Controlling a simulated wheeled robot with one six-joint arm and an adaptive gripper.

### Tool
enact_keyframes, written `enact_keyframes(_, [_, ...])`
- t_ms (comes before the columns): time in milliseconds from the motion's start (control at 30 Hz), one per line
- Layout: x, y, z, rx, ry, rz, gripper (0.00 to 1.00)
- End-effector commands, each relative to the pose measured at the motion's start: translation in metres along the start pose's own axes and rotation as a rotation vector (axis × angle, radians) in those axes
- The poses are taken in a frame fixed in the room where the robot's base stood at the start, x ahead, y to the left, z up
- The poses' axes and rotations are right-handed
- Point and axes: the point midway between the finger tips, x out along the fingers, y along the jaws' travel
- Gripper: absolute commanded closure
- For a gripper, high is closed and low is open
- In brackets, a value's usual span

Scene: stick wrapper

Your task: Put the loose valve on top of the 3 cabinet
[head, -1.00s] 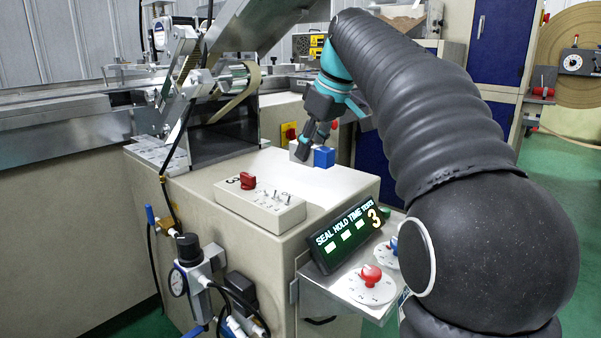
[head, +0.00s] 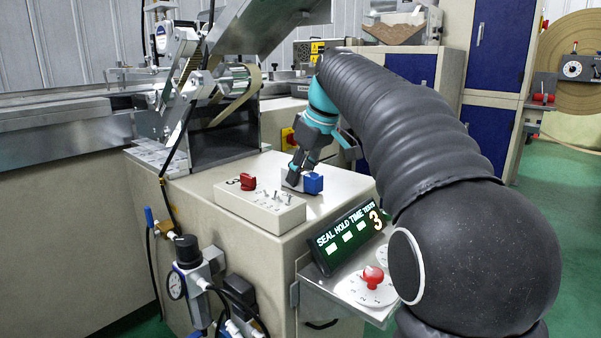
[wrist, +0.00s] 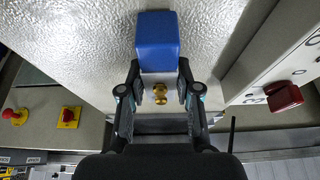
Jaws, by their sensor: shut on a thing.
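The loose valve has a blue cap (head: 313,183) on a pale body, with a brass fitting (wrist: 159,93) showing in the wrist view. My gripper (head: 293,180) is shut on the pale body, with one finger on each side in the wrist view (wrist: 158,96). The valve is over the pale top of the cabinet (head: 345,187) that bears the lit display with a 3 (head: 347,236). It looks at or very near the surface; I cannot tell whether it touches. My fingers partly hide the body in the head view.
A control box (head: 260,208) with a red knob and several toggles stands on the cabinet top, left of the valve. Machine framework (head: 225,140) rises behind. A red emergency button (head: 289,137) is at the back. The top to the right of the valve is clear.

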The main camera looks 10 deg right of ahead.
Motion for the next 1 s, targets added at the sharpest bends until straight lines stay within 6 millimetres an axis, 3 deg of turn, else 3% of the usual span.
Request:
enact_keyframes(33, [0.002, 0.000, 0.001, 0.000, 0.001, 0.000, 1.00])
enact_keyframes(67, [0.002, 0.000, 0.001, 0.000, 0.000, 0.000, 0.65])
enact_keyframes(167, [0.002, 0.000, 0.001, 0.000, 0.000, 0.000, 0.42])
enact_keyframes(567, [-0.005, 0.000, -0.001, 0.000, 0.000, 0.000, 0.42])
enact_keyframes(1000, [-0.085, 0.001, -0.002, 0.000, 0.002, 0.002, 0.42])
